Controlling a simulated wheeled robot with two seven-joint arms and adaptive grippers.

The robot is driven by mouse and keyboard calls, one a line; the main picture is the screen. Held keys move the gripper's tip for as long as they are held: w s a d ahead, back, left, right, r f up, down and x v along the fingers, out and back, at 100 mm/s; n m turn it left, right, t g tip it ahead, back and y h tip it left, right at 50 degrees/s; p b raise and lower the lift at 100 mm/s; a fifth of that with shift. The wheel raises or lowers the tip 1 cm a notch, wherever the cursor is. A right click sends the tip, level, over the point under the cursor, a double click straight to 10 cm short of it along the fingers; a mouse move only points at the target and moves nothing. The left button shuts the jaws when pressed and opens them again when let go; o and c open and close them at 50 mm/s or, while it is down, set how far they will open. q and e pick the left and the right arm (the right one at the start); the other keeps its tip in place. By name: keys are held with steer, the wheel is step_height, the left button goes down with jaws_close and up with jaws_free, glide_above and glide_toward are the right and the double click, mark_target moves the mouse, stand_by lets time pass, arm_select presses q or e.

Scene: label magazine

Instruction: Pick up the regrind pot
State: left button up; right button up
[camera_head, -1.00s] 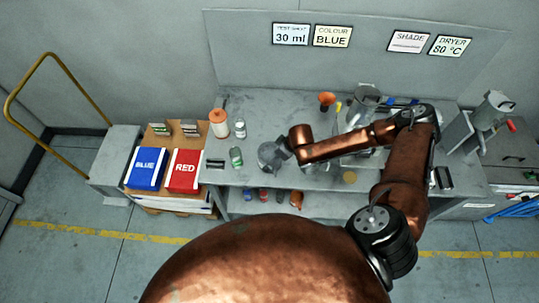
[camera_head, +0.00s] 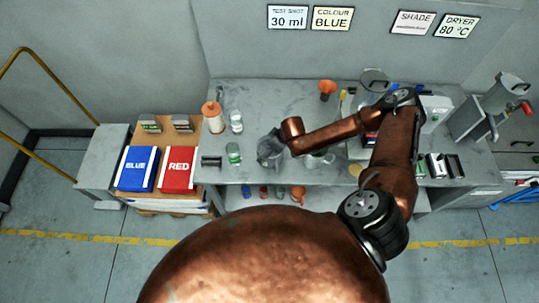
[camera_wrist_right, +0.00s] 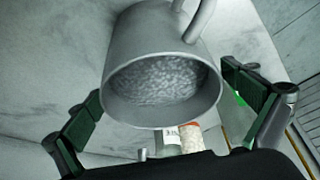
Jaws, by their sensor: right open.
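The regrind pot is a grey metal pot (camera_wrist_right: 128,50) with a handle at its upper right, large in the right wrist view. Its open mouth faces the camera and shows pale grey granules inside. My right gripper (camera_wrist_right: 165,92) is open, with one dark green-padded finger on each side of the pot. I cannot tell whether either finger touches it. In the head view my right gripper (camera_head: 270,148) is a small grey shape above the bench, and I cannot separate the pot from it there. My left gripper is not in view.
An orange funnel (camera_head: 327,88) stands behind.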

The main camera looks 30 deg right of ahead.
mark_target(271, 156)
steer(key=x, duration=0.5)
steer(key=shift+s+d+f, duration=0.15)
steer(key=shift+s+f, duration=0.05)
steer(key=shift+s, duration=0.15)
steer(key=c, duration=1.5)
steer(key=shift+r, duration=0.1)
steer(key=shift+c, duration=0.4)
